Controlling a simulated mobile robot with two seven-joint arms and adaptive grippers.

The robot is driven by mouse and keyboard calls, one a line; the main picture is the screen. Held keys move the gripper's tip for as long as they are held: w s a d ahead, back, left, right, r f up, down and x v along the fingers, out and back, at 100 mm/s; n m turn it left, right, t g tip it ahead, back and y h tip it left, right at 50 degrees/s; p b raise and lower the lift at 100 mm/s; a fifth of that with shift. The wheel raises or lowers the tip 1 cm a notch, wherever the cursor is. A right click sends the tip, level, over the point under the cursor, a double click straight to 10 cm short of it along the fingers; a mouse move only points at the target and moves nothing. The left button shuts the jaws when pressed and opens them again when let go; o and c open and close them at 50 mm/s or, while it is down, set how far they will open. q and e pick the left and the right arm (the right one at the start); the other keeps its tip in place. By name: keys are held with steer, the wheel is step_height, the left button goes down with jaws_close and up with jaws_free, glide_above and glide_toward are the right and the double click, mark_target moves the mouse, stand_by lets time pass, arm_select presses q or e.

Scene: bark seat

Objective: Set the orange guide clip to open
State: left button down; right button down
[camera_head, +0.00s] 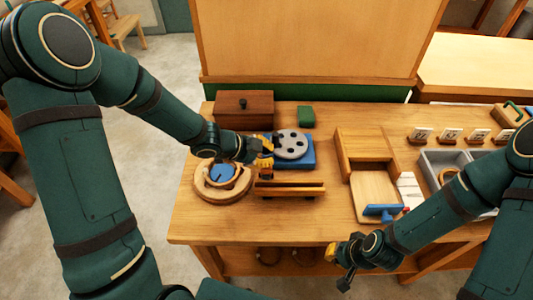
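My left gripper (264,152) is over the left part of the workbench, between the round wooden piece with a blue disc (222,174) and the blue block with a grey holed disc (291,145). A small orange piece (265,170), likely the orange guide clip, shows just below its fingers, at the back of a slotted wooden rail (290,190). The gripper partly covers it, so its setting and any contact are unclear. Whether the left fingers are open or shut is too small to tell. My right gripper (339,266) is open and empty, in front of the bench edge.
A dark wooden box (244,108) and a green block (306,116) stand at the back. To the right are a wooden tray (372,192), a blue-handled tool (382,211), numbered cards (421,135) and a grey bin (436,158). The front left bench top is clear.

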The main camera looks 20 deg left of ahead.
stand_by(0.3)
arm_select(q)
steer(key=shift+w+a+p, duration=0.1)
steer(key=shift+w+p, duration=0.15)
steer(key=shift+p, duration=0.2)
steer(key=shift+s+f, duration=0.1)
